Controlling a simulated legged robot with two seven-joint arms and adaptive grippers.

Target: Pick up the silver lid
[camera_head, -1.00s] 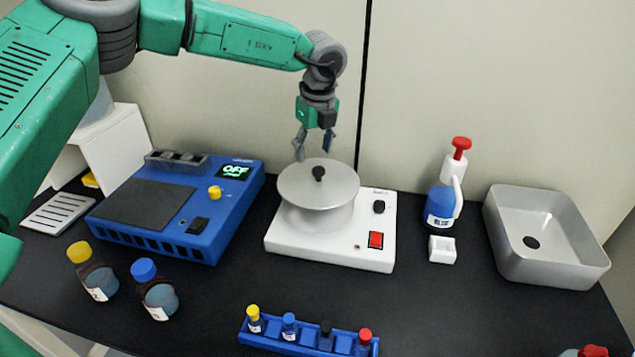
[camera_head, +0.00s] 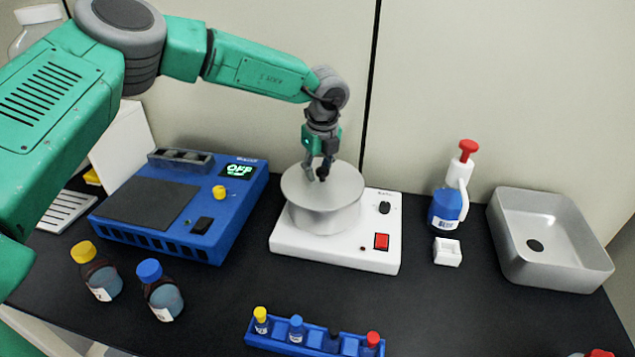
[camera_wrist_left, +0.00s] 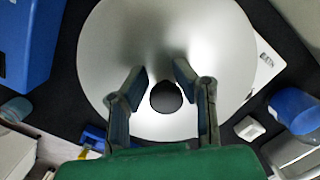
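The silver lid (camera_head: 300,190) is a round metal disc with a black knob (camera_wrist_left: 166,97) at its middle. It sits on the round vessel of the white device (camera_head: 338,252). My left gripper (camera_head: 318,178) is over the lid, its fingertips down at the knob. In the left wrist view the two fingers (camera_wrist_left: 160,80) are spread, one on each side of the knob, with a gap visible around it. The lid rests level on the vessel. My right gripper is not in view.
A blue device (camera_head: 217,228) with an OFF display stands to the left. A grey basin (camera_head: 510,262), a blue-labelled bottle (camera_head: 447,208) and a small white box (camera_head: 447,252) are to the right. A blue vial rack (camera_head: 285,347) and two capped bottles (camera_head: 165,297) are in front.

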